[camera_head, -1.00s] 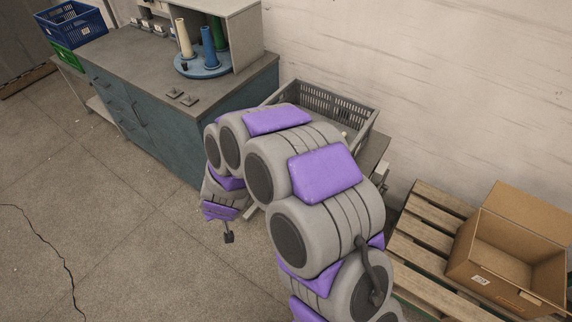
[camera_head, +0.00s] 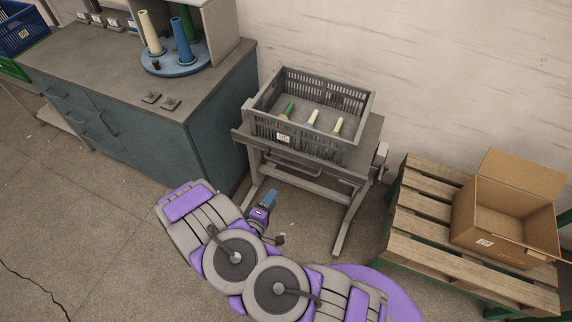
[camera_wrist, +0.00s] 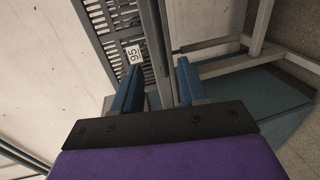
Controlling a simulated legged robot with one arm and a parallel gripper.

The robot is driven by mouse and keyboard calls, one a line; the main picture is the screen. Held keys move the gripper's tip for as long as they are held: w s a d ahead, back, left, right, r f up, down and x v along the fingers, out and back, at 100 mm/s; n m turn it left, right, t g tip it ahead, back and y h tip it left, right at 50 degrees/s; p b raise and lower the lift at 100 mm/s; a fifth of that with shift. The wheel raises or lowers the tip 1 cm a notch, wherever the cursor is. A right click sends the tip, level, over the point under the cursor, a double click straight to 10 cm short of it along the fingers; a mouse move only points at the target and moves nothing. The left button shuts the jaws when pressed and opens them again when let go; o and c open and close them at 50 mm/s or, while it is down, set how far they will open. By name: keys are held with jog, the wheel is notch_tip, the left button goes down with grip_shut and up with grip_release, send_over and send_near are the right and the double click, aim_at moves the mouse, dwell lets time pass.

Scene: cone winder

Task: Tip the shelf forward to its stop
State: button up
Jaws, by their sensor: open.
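The shelf (camera_head: 371,145) is the grey top of a metal stand and looks about level. A grey slatted crate (camera_head: 354,102) sits on it, holding several green and cream cones. A bar handle (camera_head: 292,166) hangs below the shelf's front edge. My gripper (camera_head: 269,198) is low in front of the stand, below the handle and apart from it. In the wrist view my gripper (camera_wrist: 158,68) is open with nothing held between its blue fingers. The shelf's edge (camera_wrist: 156,35) and the crate's label (camera_wrist: 133,55) show beyond the fingertips.
A blue-grey cabinet (camera_head: 190,140) with a round cone holder (camera_head: 175,60) stands left of the stand. A wooden pallet (camera_head: 415,215) with an open cardboard box (camera_head: 500,220) is on the right. The wall is close behind. Floor in front at left is clear.

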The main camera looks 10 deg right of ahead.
send_near(291, 168)
jog(key=x, duration=0.3)
jog(key=b+x, duration=0.1)
jog(key=x, duration=0.3)
jog(key=b+x, duration=0.1)
jog(key=x, duration=0.2)
jog(key=shift+d+f, duration=0.3)
jog(key=shift+d, duration=0.1)
jog(key=shift+w+a+b, duration=0.25)
jog(key=shift+a+b, duration=0.05)
jog(key=shift+d, duration=0.6)
jog(key=shift+c, duration=1.4)
jog(key=shift+a, duration=0.3)
grip_shut()
